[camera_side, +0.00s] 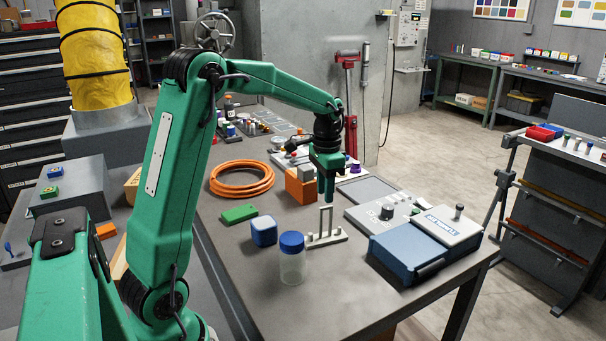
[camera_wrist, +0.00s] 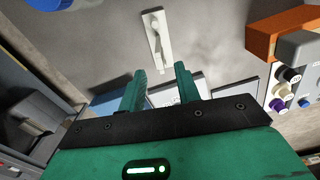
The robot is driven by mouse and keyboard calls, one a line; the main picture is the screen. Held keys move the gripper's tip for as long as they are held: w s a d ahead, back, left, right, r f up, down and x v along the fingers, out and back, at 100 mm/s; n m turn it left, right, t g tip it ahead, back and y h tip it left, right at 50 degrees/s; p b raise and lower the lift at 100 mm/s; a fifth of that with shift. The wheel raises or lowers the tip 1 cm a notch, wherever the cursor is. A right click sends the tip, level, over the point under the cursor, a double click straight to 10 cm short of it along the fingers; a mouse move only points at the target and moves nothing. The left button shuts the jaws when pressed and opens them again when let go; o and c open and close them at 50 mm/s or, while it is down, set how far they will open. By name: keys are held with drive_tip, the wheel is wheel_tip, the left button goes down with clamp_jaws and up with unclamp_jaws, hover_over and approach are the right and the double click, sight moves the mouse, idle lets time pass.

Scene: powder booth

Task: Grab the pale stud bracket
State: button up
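The pale stud bracket (camera_side: 326,239) stands on the grey workbench in the side view, with a flat base and thin upright parts. In the wrist view the pale bracket (camera_wrist: 155,42) lies just beyond the fingertips, roughly in line with the gap between them. My gripper (camera_side: 328,198) points down over the bench, close above the bracket in the side view; the exact gap is hard to judge. In the wrist view my gripper (camera_wrist: 160,73) shows two green fingers apart with nothing between them.
A blue-capped clear jar (camera_side: 292,262) and a blue block (camera_side: 264,232) stand left of the bracket, with a green block (camera_side: 240,214) farther left. An orange box (camera_side: 300,188) stands behind. A blue case (camera_side: 408,257) and a grey dial unit (camera_side: 366,215) are to the right.

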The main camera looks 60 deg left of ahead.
sight(325, 207)
drive_tip(key=shift+f, duration=3.95)
clamp_jaws()
